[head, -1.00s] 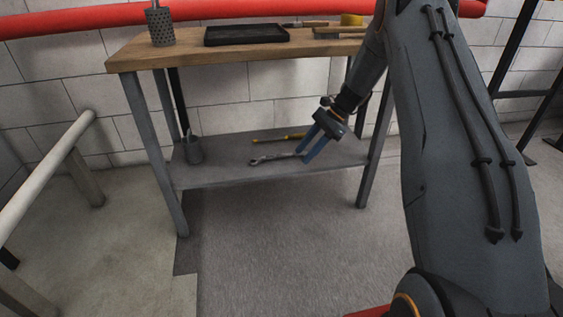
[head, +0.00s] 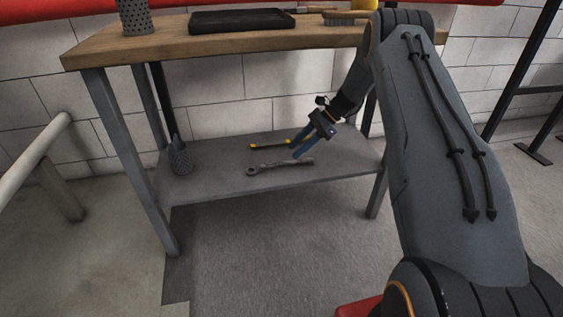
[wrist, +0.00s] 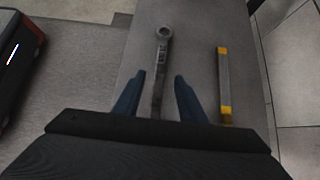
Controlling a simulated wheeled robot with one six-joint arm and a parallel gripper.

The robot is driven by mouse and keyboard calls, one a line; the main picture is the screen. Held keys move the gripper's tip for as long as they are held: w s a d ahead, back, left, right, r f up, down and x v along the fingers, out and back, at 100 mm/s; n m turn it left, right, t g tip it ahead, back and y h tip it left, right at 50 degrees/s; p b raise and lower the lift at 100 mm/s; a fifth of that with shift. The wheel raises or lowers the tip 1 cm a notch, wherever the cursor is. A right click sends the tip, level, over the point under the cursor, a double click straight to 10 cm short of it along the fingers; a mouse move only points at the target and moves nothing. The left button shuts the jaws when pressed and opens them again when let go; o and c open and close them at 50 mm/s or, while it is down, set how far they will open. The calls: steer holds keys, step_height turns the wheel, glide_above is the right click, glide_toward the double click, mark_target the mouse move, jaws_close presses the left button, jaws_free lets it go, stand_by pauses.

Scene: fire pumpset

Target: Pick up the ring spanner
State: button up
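The ring spanner (head: 279,167) is a grey metal tool lying flat on the lower shelf (head: 215,187) of the workbench, near its front edge. In the wrist view the spanner (wrist: 160,70) runs between the two blue fingers, its ring end pointing away from me. My gripper (head: 297,149) is open above the right part of the spanner; the wrist view also shows the gripper (wrist: 157,77) with a gap on both sides of the shaft. The near end of the spanner is hidden by the gripper body in the wrist view.
A yellow-ended tool (head: 270,144) lies behind the spanner, and it shows right of it in the wrist view (wrist: 224,80).

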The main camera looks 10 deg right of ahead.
mark_target(283, 162)
steer(key=shift+a+f, duration=0.3)
steer(key=shift+f, duration=0.15)
steer(key=shift+a+f+b, duration=0.3)
steer(key=shift+f+b, duration=0.25)
steer(key=shift+f, duration=0.25)
steer(key=b+x, duration=0.1)
steer(key=x, duration=0.3)
steer(key=shift+b, duration=0.3)
jaws_close()
